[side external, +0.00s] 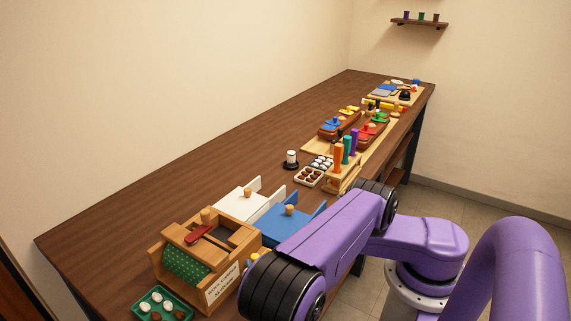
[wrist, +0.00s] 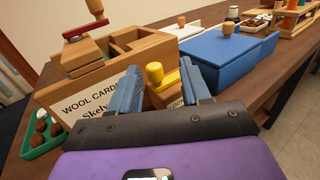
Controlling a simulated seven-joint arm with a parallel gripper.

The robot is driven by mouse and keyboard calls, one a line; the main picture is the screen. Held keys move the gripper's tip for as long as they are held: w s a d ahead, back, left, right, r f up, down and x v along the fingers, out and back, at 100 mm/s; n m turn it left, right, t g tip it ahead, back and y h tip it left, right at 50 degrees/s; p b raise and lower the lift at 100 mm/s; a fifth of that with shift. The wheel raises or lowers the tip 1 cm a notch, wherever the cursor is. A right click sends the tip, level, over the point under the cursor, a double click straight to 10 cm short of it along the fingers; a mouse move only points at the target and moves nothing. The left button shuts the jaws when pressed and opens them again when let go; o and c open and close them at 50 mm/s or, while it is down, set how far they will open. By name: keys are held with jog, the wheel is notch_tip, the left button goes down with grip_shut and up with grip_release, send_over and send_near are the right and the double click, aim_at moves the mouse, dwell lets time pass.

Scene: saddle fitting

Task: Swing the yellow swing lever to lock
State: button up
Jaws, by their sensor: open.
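The yellow swing lever (wrist: 171,81) shows in the wrist view, with a round yellow knob (wrist: 154,72) at its left end. It sits on a small wooden block with a partly covered label, beside the wooden wool carder box (wrist: 80,92). My gripper (wrist: 159,67) is open and empty, with one blue finger on each side of the knob in the picture. I cannot tell whether either finger touches it. In the side external view only a bit of yellow (side external: 252,258) shows by the box, and my arm hides the gripper.
The box has a red-handled crank (side external: 200,233) on top. A green tray (side external: 157,305) stands at its near end. A blue lidded box (side external: 290,221) and a white one (side external: 240,203) stand beyond it. The table's back strip is clear.

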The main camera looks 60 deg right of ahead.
jog(key=v, duration=1.7)
jog(key=w+d+r+m+g+y, duration=0.3)
jog(key=d+r+m+g+y, duration=0.25)
jog(key=d+m+g, duration=0.4)
jog(key=w+d+r+m+g+y, duration=0.2)
jog(key=d+r+m+g+y, duration=0.35)
jog(key=m, duration=0.65)
jog(key=w+d+m+g+y, duration=0.1)
jog(key=w+d+m+y, duration=0.1)
jog(key=w+d+m, duration=0.5)
jog(key=w+d+m+g+y, duration=0.1)
jog(key=w+d+m+y, duration=0.1)
jog(key=w+m, duration=0.75)
jog(key=w+d+f+m+t+y, duration=0.1)
jog(key=w+d+m+t, duration=0.1)
jog(key=d+m, duration=0.4)
jog(key=w+d+f+m+t+y, duration=0.1)
jog(key=w+d+m+t, duration=0.1)
jog(key=d+m, duration=0.4)
jog(key=shift+w+d+y, duration=0.3)
jog(key=shift+w+d, duration=0.05)
jog(key=shift+w, duration=0.1)
